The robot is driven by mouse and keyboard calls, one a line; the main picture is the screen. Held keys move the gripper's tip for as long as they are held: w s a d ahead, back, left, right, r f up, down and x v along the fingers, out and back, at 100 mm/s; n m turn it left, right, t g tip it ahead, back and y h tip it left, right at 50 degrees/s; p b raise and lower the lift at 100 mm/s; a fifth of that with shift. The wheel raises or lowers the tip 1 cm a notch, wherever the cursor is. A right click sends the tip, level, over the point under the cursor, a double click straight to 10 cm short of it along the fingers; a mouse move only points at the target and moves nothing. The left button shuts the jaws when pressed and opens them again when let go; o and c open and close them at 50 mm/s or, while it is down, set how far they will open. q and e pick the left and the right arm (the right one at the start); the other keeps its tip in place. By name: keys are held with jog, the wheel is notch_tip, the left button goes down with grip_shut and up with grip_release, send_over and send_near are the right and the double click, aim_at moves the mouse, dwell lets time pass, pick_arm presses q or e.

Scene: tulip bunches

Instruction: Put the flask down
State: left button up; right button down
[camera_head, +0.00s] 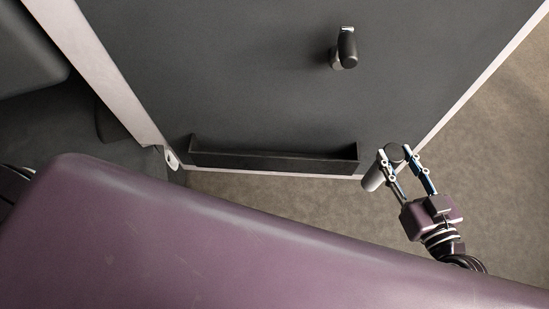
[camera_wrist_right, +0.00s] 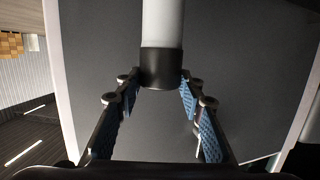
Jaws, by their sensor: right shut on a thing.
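The flask (camera_head: 373,180) is a light grey cylinder with a dark cap. It also shows in the right wrist view (camera_wrist_right: 163,24), with its black end (camera_wrist_right: 161,68) between the fingertips. My right gripper (camera_head: 402,159) is shut on the flask near this dark end. The flask looks slanted in that view. I cannot tell its height or whether it touches the table. My left gripper is not in view.
A low black tray (camera_head: 270,160) runs along the near edge. The middle of the top is clear. Brown floor (camera_head: 490,150) lies to the right.

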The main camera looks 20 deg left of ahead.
jog(key=shift+s+a, duration=0.25)
jog(key=shift+a, duration=0.15)
jog(key=s+a+r+n+g+y, duration=0.1)
jog(key=s+a+r, duration=0.2)
jog(key=s+a, duration=0.25)
jog(key=s+a+r+n+y, duration=0.1)
jog(key=s+a+r, duration=0.25)
jog(key=a, duration=0.25)
jog(key=b+x, duration=0.1)
jog(key=x, duration=0.4)
jog(key=r+b+x, duration=0.1)
jog(key=b+x, duration=0.1)
jog(key=x, duration=0.4)
jog(key=r+b+x, duration=0.1)
jog(key=b+x, duration=0.1)
jog(key=x, duration=0.4)
jog(key=shift+w+a+r, duration=0.1)
jog(key=shift+a+r, duration=0.15)
jog(key=shift+a, duration=0.25)
notch_tip(320, 180, down, 8)
jog(key=shift+d+f+b, duration=0.1)
jog(key=shift+b, duration=0.35)
jog(key=shift+f, duration=2.2)
jog(key=c, duration=1.3)
grip_release()
